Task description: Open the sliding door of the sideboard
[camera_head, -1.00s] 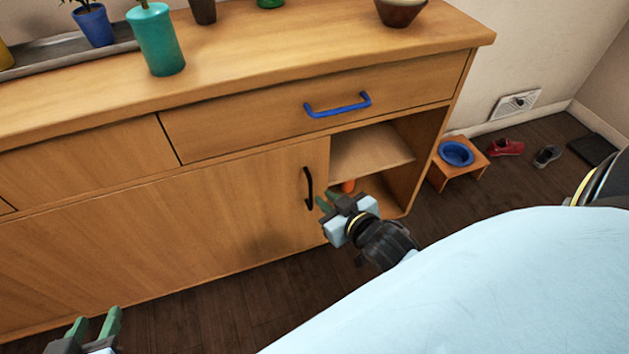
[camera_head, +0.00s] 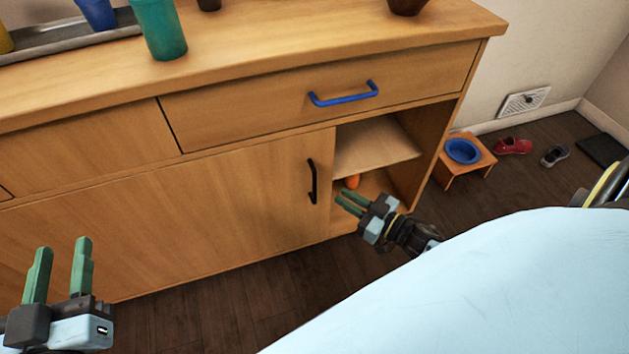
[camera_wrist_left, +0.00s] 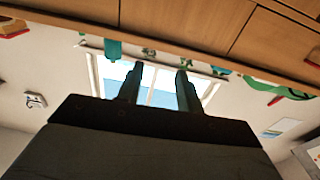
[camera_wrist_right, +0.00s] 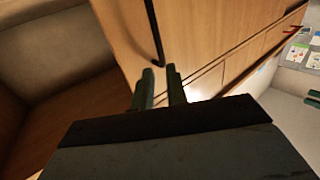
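The wooden sideboard (camera_head: 240,70) has a sliding door (camera_head: 200,220) with a black vertical handle (camera_head: 312,181) near its right edge. To the right of the door an open compartment (camera_head: 375,145) with a shelf shows. My right gripper (camera_head: 344,202) is just right of and below the handle, in front of the opening, fingers a little apart and empty. In the right wrist view the handle (camera_wrist_right: 154,35) is just beyond the fingertips (camera_wrist_right: 160,80), apart from them. My left gripper (camera_head: 62,255) is open and empty at the lower left, in front of the sideboard.
A drawer with a blue handle (camera_head: 344,94) sits above the door. An orange object (camera_head: 352,181) lies in the compartment. A teal vase (camera_head: 158,28) stands on top. A small stool with a blue bowl (camera_head: 462,151) and shoes (camera_head: 512,146) are on the floor at right.

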